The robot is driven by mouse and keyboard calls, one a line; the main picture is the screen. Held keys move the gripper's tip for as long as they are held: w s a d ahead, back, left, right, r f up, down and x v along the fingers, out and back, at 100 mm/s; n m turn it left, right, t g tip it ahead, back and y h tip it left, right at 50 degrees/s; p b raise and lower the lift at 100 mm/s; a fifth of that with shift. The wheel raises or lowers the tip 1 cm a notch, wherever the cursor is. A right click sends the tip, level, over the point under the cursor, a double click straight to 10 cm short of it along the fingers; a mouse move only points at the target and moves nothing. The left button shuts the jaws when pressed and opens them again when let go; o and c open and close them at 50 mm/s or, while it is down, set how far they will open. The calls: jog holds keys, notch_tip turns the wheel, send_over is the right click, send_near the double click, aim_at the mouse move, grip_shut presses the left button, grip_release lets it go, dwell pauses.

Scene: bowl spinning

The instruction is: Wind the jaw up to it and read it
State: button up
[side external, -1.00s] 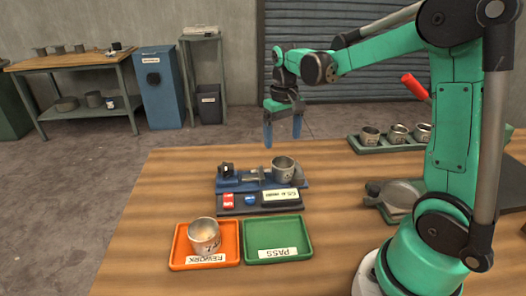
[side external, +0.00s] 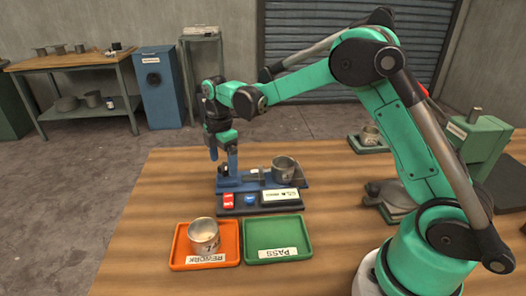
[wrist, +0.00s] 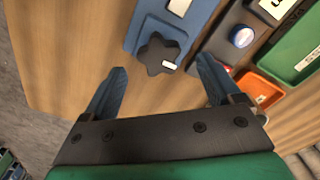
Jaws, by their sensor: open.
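The blue measuring fixture (side external: 260,182) stands on the wooden table. A metal cup (side external: 284,172) sits on its right part. A small metal jaw piece (side external: 262,174) is just left of the cup; I cannot tell whether they touch. The black star-shaped knob (wrist: 158,55) is at the fixture's end, with a white mark on it. My gripper (side external: 223,162) is over the fixture's left end, pointing down, open and empty. In the wrist view its blue fingers (wrist: 160,80) are spread on either side of the knob, apart from it. A pale readout (side external: 281,196) is on the front panel.
A red button (side external: 228,201) and a blue button (side external: 249,200) are on the dark panel. The orange REWORK tray (side external: 178,255) holds a metal cup (side external: 204,235). The green PASS tray (side external: 278,234) is empty. Another cup (side external: 370,135) is at the back right.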

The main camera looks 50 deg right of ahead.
jog(key=shift+f, duration=0.7)
grip_shut()
